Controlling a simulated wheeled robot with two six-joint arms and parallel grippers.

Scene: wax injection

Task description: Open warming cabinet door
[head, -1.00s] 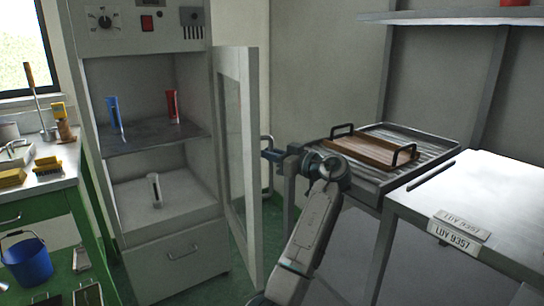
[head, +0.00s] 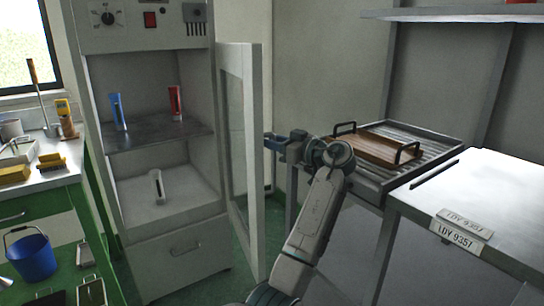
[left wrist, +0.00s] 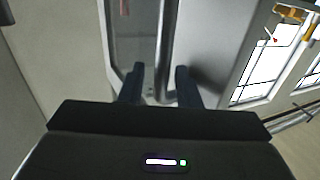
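The warming cabinet (head: 182,250) stands at left centre of the head view. Its framed door with a glass pane (head: 252,180) stands wide open, swung out on the right side, so the interior shows. My left gripper (head: 268,141) is just right of the door's free edge, at its outer side. In the left wrist view the two dark fingers (left wrist: 158,86) are clearly apart, with pale door framing (left wrist: 167,50) showing beyond and between them. I cannot make out the handle between them. My right gripper is not in view.
Blue (head: 118,111) and red (head: 175,102) tubes stand on the cabinet shelf; a pale item (head: 157,185) is below. A slatted table (head: 440,148) carries a wooden tray (head: 375,150). A white-topped bench (head: 500,200) is at right, a blue bucket (head: 30,257) at left.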

